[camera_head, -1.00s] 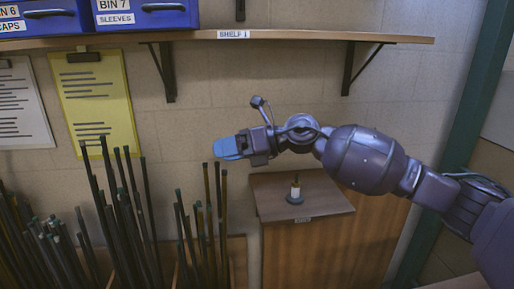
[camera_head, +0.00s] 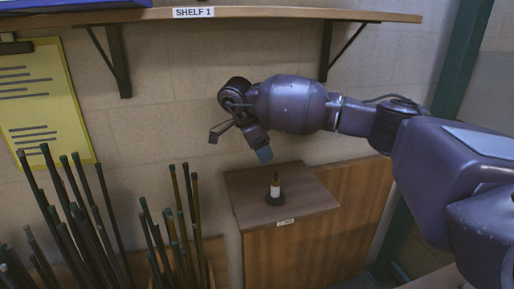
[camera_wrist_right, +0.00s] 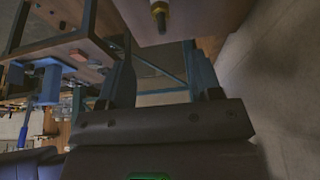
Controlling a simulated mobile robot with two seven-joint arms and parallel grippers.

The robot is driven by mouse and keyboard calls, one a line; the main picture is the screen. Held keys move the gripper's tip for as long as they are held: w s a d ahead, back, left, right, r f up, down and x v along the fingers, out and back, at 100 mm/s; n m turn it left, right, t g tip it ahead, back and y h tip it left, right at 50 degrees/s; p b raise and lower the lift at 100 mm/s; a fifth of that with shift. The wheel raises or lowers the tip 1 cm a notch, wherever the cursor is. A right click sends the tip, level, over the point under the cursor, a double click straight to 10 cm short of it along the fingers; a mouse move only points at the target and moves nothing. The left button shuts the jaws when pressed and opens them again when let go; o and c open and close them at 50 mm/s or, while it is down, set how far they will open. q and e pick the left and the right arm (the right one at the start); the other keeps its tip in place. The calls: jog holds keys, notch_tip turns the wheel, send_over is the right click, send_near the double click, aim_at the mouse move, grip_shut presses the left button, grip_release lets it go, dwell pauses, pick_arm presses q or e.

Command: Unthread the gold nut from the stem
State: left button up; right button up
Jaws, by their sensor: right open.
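The lamp stem stands upright on a small wooden cabinet top (camera_head: 305,194). It has a round dark base (camera_head: 275,200), a white sleeve (camera_head: 275,191) and a thin dark tip (camera_head: 276,176). In the right wrist view the gold nut (camera_wrist_right: 159,8) sits around the stem, between the white part and the dark threaded tip (camera_wrist_right: 161,25). My right gripper (camera_head: 264,153) points down, above and slightly left of the stem, apart from it. In its wrist view the two fingers (camera_wrist_right: 160,65) are spread and empty. My left gripper is out of view.
Several dark rods (camera_head: 85,215) stand upright to the left of the cabinet. A wooden shelf (camera_head: 300,14) on black brackets runs along the wall above my right arm. A yellow sheet (camera_head: 40,95) hangs at the left. The cabinet top around the stem is clear.

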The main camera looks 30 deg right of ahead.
aim_at(275, 177)
jog(key=x, duration=1.1)
jog(key=shift+a, duration=0.1)
jog(key=c, duration=0.9)
jog(key=shift+o, duration=0.9)
grip_shut()
jog(key=n+t, duration=0.1)
jog(key=n, duration=0.2)
jog(key=shift+n, duration=0.4)
jog(key=n+t, duration=0.1)
jog(key=n, duration=0.2)
jog(key=shift+s+r+t+b, duration=0.1)
jog(key=shift+t+b, duration=0.2)
jog(key=shift+b, duration=0.05)
